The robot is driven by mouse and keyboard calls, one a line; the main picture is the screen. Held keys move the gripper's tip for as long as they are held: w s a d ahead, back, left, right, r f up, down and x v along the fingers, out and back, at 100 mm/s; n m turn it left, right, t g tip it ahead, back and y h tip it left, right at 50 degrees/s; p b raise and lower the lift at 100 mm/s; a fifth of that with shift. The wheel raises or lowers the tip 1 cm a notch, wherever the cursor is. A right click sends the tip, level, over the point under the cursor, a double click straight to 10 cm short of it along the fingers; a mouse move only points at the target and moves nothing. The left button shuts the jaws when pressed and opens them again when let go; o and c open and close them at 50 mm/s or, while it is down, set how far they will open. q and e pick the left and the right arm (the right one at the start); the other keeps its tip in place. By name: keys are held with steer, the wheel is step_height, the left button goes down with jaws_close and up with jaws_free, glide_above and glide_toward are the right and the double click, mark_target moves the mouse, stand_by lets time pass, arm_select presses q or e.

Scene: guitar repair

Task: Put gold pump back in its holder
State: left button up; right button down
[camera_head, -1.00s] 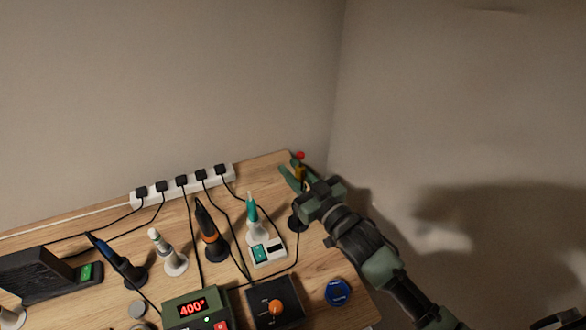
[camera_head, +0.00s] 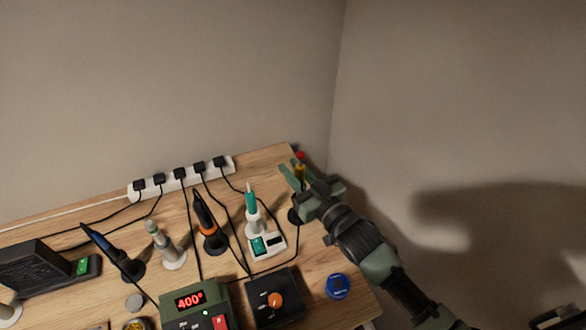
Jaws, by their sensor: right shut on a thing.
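The gold pump (camera_head: 300,171), a slim yellow body with a red top, stands near the far right corner of the workbench. My right gripper (camera_head: 297,176) is shut on it, with its green fingers beside the body. The pump's lower end is hidden by the gripper. A dark round base (camera_head: 294,216), possibly the holder, shows just below and left of the gripper, mostly covered by it. I cannot tell whether the pump sits in it. My left gripper is not in view.
To the left stand a teal iron (camera_head: 252,200), an orange and black iron (camera_head: 206,222), a white tool (camera_head: 160,240) and a blue iron (camera_head: 110,250), with cables. A power strip (camera_head: 185,178) lies behind them. A blue tin (camera_head: 338,286) is near the right edge. Walls stand close behind.

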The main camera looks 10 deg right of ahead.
steer(key=shift+f+b, duration=0.75)
steer(key=shift+f, duration=0.5)
steer(key=shift+f, duration=0.1)
steer(key=shift+f+b, duration=0.45)
steer(key=shift+f, duration=0.25)
steer(key=c, duration=0.6)
jaws_free()
